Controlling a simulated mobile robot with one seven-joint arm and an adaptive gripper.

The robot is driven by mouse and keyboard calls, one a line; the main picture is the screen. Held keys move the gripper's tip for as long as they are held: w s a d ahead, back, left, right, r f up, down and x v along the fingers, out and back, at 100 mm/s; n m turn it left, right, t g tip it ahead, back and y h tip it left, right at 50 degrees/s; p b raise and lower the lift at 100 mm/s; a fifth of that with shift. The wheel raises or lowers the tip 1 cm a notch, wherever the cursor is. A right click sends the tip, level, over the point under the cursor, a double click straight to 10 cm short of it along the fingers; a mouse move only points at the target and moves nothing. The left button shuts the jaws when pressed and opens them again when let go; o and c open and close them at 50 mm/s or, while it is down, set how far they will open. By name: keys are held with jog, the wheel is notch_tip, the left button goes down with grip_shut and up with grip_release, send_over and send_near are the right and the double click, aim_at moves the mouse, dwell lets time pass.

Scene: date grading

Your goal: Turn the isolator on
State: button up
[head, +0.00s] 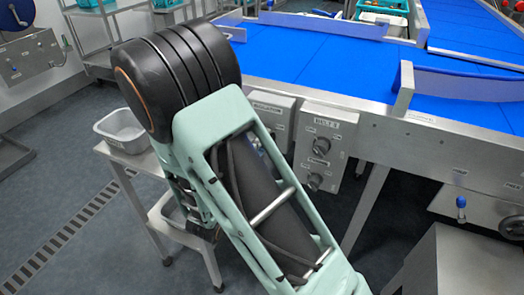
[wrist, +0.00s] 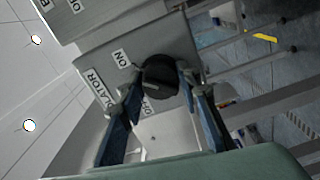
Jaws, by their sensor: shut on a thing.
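The isolator is a grey box (wrist: 165,42) with an ISOLATOR label, an ON label (wrist: 122,58) and a black round knob (wrist: 161,68). A second label on the knob's other side is partly covered. A pale mark shows low on the knob, but I cannot tell for sure which label it points to. My gripper (wrist: 161,82) has its two blue-grey fingers on either side of the knob, closed on it. In the head view the isolator box (head: 270,106) is partly behind my arm, which hides the knob and my gripper.
A BELT 2 control box (head: 323,146) with two dark knobs stands just right of the isolator. The blue conveyor belt (head: 310,55) runs above and behind. A grey tub (head: 120,128) sits on a small steel stand (head: 137,160) at left. A steel leg (head: 365,210) stands below the conveyor.

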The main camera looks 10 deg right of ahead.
jog(key=shift+m+b, duration=0.4)
jog(key=shift+b, duration=0.05)
jog(key=o, duration=1.2)
jog(key=shift+c, duration=0.2)
jog(key=v, duration=1.2)
